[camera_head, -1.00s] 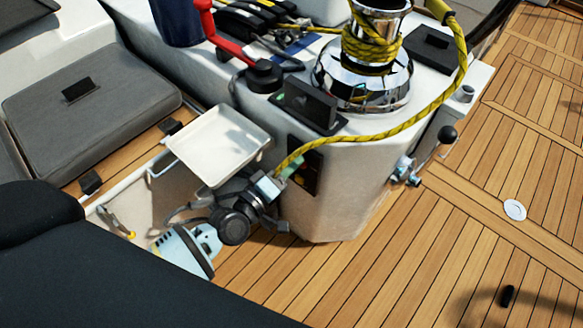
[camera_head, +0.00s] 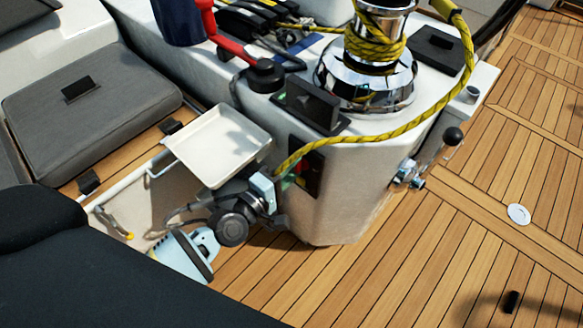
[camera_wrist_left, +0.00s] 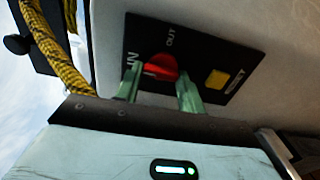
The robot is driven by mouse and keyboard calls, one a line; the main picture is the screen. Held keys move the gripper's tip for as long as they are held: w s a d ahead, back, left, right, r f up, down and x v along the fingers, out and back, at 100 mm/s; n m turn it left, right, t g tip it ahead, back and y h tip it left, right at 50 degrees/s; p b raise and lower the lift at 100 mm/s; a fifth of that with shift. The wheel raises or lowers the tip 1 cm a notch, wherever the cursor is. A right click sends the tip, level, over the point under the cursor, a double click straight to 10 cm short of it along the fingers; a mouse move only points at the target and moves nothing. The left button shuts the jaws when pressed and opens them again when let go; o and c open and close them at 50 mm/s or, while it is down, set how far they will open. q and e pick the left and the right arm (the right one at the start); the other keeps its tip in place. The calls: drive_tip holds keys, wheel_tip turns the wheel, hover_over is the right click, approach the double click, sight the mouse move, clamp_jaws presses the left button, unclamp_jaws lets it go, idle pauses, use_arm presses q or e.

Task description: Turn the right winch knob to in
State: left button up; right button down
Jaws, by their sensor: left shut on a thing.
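The red winch knob (camera_wrist_left: 163,67) sits on a black panel (camera_wrist_left: 203,58) with the labels IN and OUT in the left wrist view. My left gripper (camera_wrist_left: 160,74) is shut on the knob, with one pale green finger on each side of it. A pale mark on the knob lies on its left side, toward IN; its exact angle is hard to tell. In the head view the left gripper (camera_head: 284,180) reaches the dark panel (camera_head: 309,170) on the side of the white winch pedestal (camera_head: 345,195). My right gripper is not in view.
A yellow rope (camera_head: 395,132) runs from the chrome winch (camera_head: 366,80) past the panel, close to my left gripper. A white tray (camera_head: 216,145) stands just left of the wrist. A lever with a black ball (camera_head: 453,136) is at right. The wooden deck (camera_head: 430,255) is mostly clear.

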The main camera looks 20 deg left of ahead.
use_arm(q)
drive_tip(key=o, duration=1)
drive_tip(key=shift+c, duration=0.2)
drive_tip(key=shift+s, duration=0.1)
drive_tip(key=v, duration=0.7)
drive_tip(key=shift+s+a, duration=0.15)
drive_tip(key=shift+s, duration=0.15)
